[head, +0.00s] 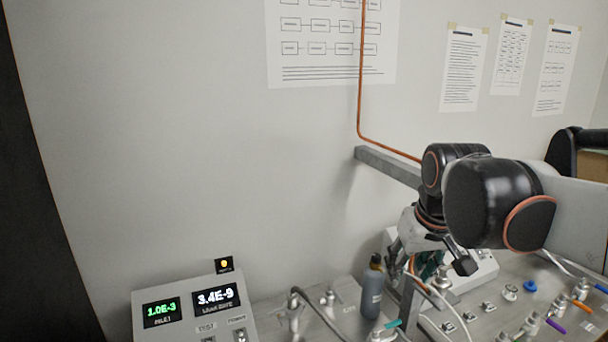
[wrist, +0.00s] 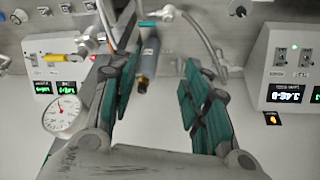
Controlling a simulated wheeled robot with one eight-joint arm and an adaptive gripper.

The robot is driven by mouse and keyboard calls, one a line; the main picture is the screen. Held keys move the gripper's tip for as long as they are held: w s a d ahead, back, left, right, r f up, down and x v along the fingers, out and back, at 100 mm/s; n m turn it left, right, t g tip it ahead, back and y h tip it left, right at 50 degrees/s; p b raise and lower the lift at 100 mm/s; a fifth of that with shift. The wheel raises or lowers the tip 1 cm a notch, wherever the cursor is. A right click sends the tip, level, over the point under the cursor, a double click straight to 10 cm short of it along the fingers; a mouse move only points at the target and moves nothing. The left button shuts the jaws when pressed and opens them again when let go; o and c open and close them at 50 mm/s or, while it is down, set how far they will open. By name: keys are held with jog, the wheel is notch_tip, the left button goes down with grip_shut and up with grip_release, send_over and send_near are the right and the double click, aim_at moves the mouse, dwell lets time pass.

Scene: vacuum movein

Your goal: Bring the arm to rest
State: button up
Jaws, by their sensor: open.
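My gripper (wrist: 158,72) is open, with green pads on both fingers and nothing held in them. In the head view the gripper (head: 425,266) hangs low over the bench, partly hidden behind my black and grey arm. A dark grey bottle (head: 372,288) stands on the bench just left of the gripper in the head view. In the wrist view the bottle (wrist: 149,58) appears in the gap between the fingers, beyond them; no contact with it can be made out.
A display box (head: 195,308) reading 1.0E-3 and 3.4E-9 stands at lower left. A grey bracket (head: 388,165) with a copper pipe (head: 360,90) juts from the wall near my arm. A round gauge (wrist: 62,115), hoses and valves crowd the bench. The wall area at left is clear.

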jog(key=s+f+m+t+b, duration=0.1)
jog(key=s+f+t+b, duration=0.1)
jog(key=s+f, duration=0.9)
jog(key=s+t, duration=0.1)
jog(key=s, duration=0.2)
jog(key=shift+s+f+b, duration=0.15)
jog(key=shift+b, duration=0.25)
